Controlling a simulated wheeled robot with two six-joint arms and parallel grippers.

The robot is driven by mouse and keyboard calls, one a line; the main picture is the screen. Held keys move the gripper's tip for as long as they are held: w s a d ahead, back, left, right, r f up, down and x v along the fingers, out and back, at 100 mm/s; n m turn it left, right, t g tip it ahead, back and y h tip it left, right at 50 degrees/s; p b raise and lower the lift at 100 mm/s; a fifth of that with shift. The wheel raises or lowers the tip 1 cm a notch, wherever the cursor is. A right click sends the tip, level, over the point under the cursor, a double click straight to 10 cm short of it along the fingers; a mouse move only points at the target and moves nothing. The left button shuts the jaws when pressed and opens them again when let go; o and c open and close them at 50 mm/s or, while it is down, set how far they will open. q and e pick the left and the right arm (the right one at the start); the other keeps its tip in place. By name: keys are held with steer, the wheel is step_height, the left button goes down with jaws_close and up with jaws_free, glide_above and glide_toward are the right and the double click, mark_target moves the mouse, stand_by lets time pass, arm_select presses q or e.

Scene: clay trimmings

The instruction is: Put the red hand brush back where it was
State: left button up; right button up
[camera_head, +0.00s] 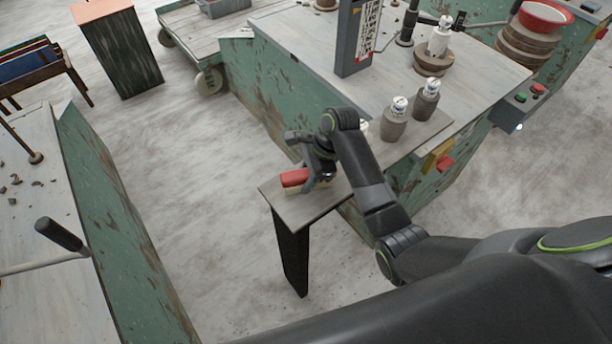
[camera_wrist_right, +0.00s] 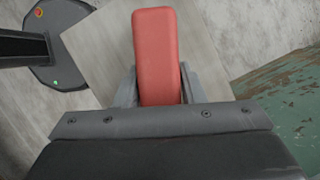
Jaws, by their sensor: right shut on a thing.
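The red hand brush (camera_head: 294,178) is at the outer end of a narrow grey side shelf (camera_head: 290,213) that juts from the green workbench. Pale bristles show under its red body. My right gripper (camera_head: 316,176) is shut on the brush from above. In the right wrist view the red brush (camera_wrist_right: 156,55) stands out between the two grey fingers (camera_wrist_right: 158,92), over the grey shelf surface. I cannot tell whether the bristles touch the shelf. My left gripper is not in view.
Bottles (camera_head: 394,119) stand on the bench behind my right arm, near a tall grey post (camera_head: 357,38). A second bench (camera_head: 30,220) at the left holds clay crumbs and a dark-handled tool (camera_head: 60,235). Open floor (camera_head: 190,150) lies between the benches.

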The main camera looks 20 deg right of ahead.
steer(key=o, duration=0.9)
steer(key=shift+d+r, duration=0.1)
steer(key=shift+r, duration=0.15)
steer(key=v, duration=1)
steer(key=shift+r, duration=0.1)
steer(key=shift+p+v, duration=0.7)
steer(key=shift+v, duration=0.05)
